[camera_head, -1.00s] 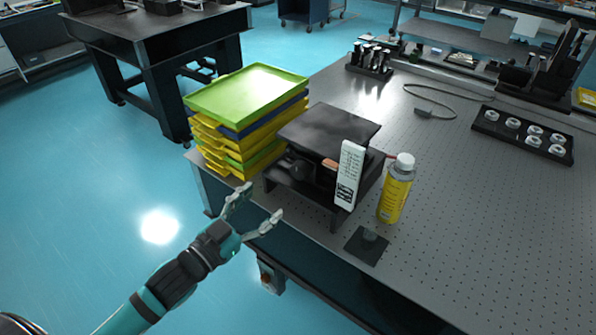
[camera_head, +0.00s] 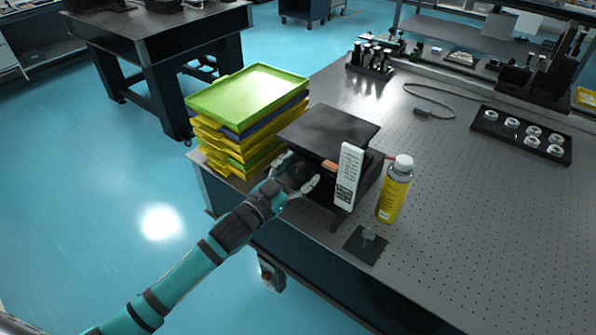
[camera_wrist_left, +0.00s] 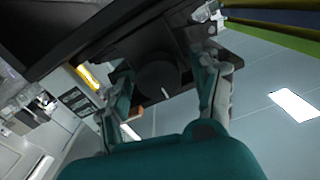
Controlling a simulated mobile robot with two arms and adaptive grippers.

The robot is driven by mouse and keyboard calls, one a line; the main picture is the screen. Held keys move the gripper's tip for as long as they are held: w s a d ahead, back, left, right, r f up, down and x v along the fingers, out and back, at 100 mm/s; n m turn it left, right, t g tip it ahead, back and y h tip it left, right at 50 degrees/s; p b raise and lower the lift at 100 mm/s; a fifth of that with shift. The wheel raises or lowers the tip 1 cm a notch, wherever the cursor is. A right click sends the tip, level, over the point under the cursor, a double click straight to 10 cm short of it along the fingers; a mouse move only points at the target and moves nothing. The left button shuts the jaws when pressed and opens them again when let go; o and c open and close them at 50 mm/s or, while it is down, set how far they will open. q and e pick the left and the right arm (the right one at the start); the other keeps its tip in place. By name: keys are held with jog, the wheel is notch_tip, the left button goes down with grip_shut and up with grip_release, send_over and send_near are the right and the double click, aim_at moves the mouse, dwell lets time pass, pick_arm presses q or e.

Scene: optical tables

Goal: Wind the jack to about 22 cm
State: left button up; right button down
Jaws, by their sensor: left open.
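The black lab jack (camera_head: 330,130) stands near the table's left corner, its flat top plate raised above its base. Its dark round knob (camera_head: 298,174) faces my left arm. My left gripper (camera_head: 300,178) is open, with its fingers on either side of the knob. In the left wrist view the knob (camera_wrist_left: 158,78) shows between the two spread fingers of my left gripper (camera_wrist_left: 165,90). I cannot tell whether the fingers touch it. My right gripper is not in view.
A stack of green, yellow and blue trays (camera_head: 247,95) stands close to the left of the jack. A yellow bottle with a white cap (camera_head: 395,188) and a small dark plate (camera_head: 366,244) are to the right.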

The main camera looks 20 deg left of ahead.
pick_arm(q)
jog(key=c, duration=1.2)
jog(key=shift+m, duration=0.4)
